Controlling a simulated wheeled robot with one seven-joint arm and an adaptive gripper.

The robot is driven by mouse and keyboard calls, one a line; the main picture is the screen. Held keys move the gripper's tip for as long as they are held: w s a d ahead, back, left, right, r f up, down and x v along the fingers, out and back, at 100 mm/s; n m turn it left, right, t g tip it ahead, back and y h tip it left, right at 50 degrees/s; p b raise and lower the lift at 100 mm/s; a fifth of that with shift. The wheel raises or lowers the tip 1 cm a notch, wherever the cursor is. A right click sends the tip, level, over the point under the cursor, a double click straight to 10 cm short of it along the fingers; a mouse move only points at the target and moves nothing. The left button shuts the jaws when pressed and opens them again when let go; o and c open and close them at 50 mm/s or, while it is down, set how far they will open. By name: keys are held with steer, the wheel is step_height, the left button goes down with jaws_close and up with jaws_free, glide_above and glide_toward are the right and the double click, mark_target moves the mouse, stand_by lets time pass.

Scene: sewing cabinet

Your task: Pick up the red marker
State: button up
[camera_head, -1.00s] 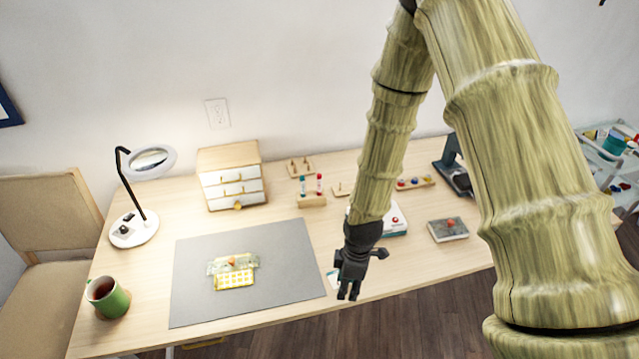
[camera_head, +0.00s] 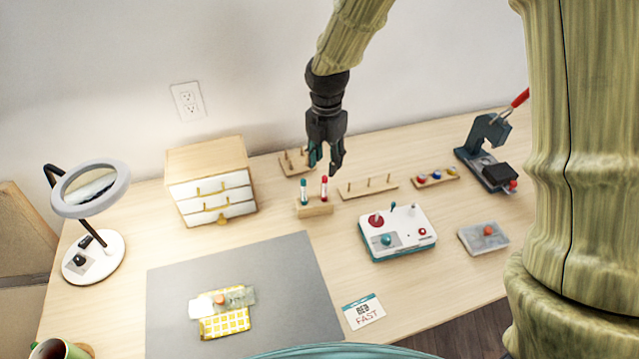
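The red marker (camera_head: 324,189) stands upright in a small wooden holder (camera_head: 316,210), at the holder's right side. A teal-capped marker (camera_head: 304,192) stands upright to its left in the same holder. My gripper (camera_head: 325,168) points down just above or behind the markers in the picture, with its fingers apart. Nothing shows between the fingers. I cannot tell from this view how far the fingertips are from the red marker's cap.
White drawers (camera_head: 216,189) stand left of the holder. Wooden peg racks (camera_head: 370,188) lie behind and right. A white and teal box (camera_head: 397,232) sits to the right, a press (camera_head: 486,153) farther right. A grey mat (camera_head: 294,300) with folded cloth lies in front.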

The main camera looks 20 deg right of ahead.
mark_target(325, 188)
steer(key=shift+s+f, duration=0.15)
steer(key=shift+f, duration=0.2)
steer(key=f, duration=0.3)
steer(key=shift+w+f+p, duration=0.3)
steer(key=shift+p, duration=0.05)
steer(key=shift+f, duration=0.35)
steer(key=shift+s+f, duration=0.1)
steer(key=shift+s, duration=0.1)
steer(key=shift+w+f+p, duration=0.1)
steer(key=shift+f+p, duration=0.65)
steer(key=shift+f, duration=1.85)
jaws_close()
